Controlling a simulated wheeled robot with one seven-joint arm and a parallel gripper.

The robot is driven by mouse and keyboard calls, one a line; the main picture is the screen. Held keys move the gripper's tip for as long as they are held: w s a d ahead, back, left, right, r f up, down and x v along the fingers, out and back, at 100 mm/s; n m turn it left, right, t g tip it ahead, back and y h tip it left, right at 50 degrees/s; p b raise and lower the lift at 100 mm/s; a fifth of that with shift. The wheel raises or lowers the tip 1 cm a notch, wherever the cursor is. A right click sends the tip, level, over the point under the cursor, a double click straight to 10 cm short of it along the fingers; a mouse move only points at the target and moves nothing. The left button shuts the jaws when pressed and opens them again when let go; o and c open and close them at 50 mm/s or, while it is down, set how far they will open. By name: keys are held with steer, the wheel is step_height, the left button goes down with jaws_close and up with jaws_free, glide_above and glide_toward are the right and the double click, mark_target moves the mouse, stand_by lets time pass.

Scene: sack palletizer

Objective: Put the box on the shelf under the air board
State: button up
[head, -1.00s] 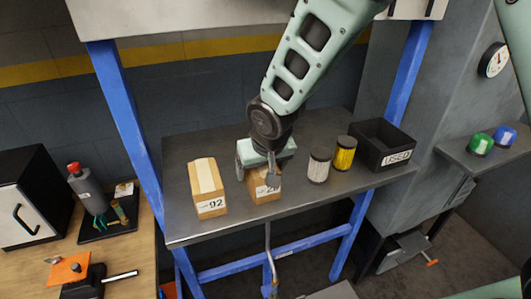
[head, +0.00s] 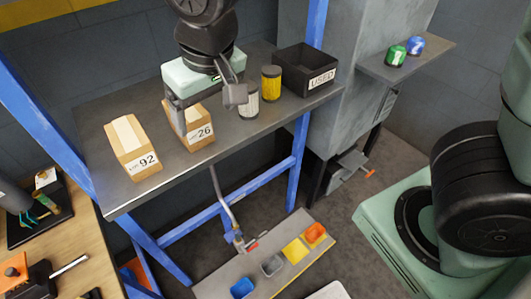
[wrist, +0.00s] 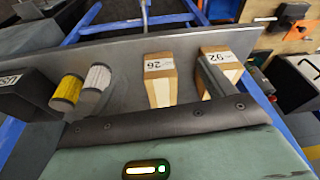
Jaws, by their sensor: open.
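Two cardboard boxes stand on a grey metal bench: one marked 92 (head: 133,148) and one marked 26 (head: 198,132). In the wrist view box 26 (wrist: 158,80) is in the middle and box 92 (wrist: 224,68) to its right. My gripper (head: 208,108) is open over box 26, with one finger on each side of it. One finger stands in the gap between the two boxes, the other on the filter side. I cannot tell whether either finger touches box 26. No air board is clearly in view now, and I cannot tell which surface is its shelf.
A white filter (head: 248,101), a yellow filter (head: 271,84) and a black USED bin (head: 306,70) stand right of my gripper. A side ledge (head: 432,52) holds green and blue pieces. A low board (head: 215,285) carries several coloured trays. A wooden table is at lower left.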

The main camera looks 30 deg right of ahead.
steer(key=s+d+f+n+g, duration=0.1)
steer(key=s+d+n, duration=0.1)
steer(key=s, duration=0.5)
steer(key=s+d+f+n+g, duration=0.1)
steer(key=s+d+n, duration=0.1)
steer(key=s, duration=0.6)
steer(key=shift+s+d+g+h, duration=0.3)
steer(key=shift+d+g, duration=0.1)
steer(key=shift+d, duration=0.25)
steer(key=shift+f, duration=0.1)
